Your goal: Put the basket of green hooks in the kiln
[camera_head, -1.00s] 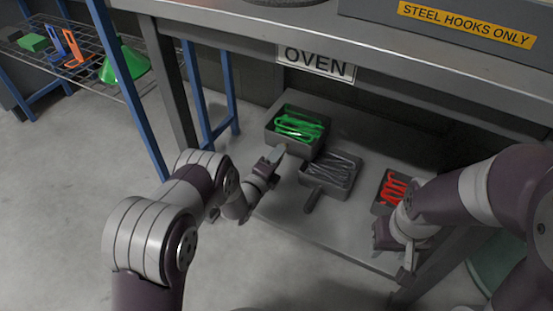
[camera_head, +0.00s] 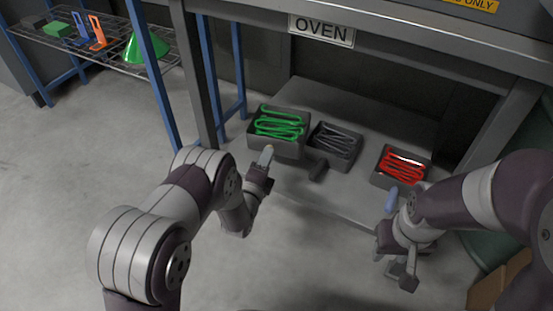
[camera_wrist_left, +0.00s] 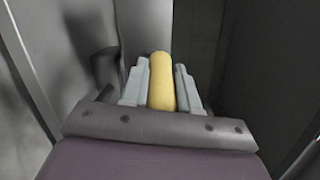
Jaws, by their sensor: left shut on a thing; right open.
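The basket of green hooks (camera_head: 277,147) is a dark grey box on the left of the low shelf under the OVEN sign. Green hooks (camera_head: 278,125) fill its top. My left gripper (camera_head: 265,157) is at its front wall. In the left wrist view, my left gripper (camera_wrist_left: 161,85) is shut on a yellow rounded handle (camera_wrist_left: 161,82). The handle's join to the basket is hidden. I cannot tell whether the basket touches the shelf. My right gripper (camera_head: 396,203) is open and empty, in front of the red-hook basket (camera_head: 385,182). No kiln label is readable.
A basket of grey hooks (camera_head: 336,156) with a dark handle (camera_head: 318,170) stands close right of the green one. The OVEN sign (camera_head: 321,30) hangs on the table edge above. Blue posts and a wire rack (camera_head: 110,62) stand left. The floor at front left is clear.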

